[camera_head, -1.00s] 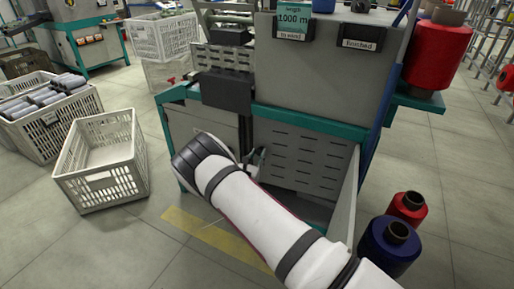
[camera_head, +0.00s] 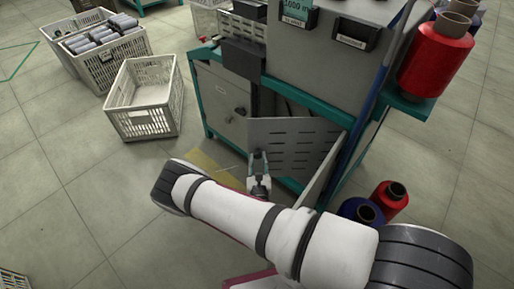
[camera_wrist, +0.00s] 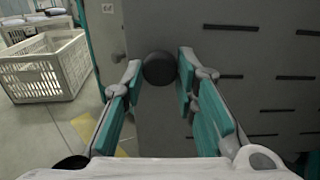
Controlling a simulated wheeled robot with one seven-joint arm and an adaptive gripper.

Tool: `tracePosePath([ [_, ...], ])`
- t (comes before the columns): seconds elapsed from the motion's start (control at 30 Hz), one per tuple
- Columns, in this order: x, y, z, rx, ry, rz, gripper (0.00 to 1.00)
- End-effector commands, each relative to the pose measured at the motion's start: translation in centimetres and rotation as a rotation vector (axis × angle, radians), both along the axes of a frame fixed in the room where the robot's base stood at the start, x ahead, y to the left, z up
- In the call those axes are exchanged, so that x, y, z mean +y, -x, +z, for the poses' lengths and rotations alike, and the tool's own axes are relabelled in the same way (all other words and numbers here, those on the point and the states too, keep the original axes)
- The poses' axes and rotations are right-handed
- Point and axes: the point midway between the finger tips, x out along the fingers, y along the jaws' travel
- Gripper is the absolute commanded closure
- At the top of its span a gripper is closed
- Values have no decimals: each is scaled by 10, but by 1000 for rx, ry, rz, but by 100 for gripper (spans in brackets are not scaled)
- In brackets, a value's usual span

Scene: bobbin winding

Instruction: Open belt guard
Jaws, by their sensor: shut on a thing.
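The belt guard (camera_head: 300,142) is a grey slotted panel low on the front of the winding machine. It stands swung out at an angle, with a dark gap behind its top and left edges. My gripper (camera_head: 259,160) is at the guard's left edge. In the wrist view, the fingers of my gripper (camera_wrist: 160,72) close around a round black knob (camera_wrist: 159,68) on the guard (camera_wrist: 240,85). The knob is hidden by the gripper in the head view.
A grey side panel (camera_head: 318,183) juts out at the right of the opening. Red (camera_head: 390,195) and dark blue (camera_head: 352,210) bobbins stand on the floor beyond it. An empty white crate (camera_head: 150,122) stands at left.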

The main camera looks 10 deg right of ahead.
Motion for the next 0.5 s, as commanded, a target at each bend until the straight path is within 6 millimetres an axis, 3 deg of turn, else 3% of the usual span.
tracePosePath([
  [0.2,-1,14,-1,3,1,30,100],
  [0.5,0,15,-2,2,2,35,100],
])
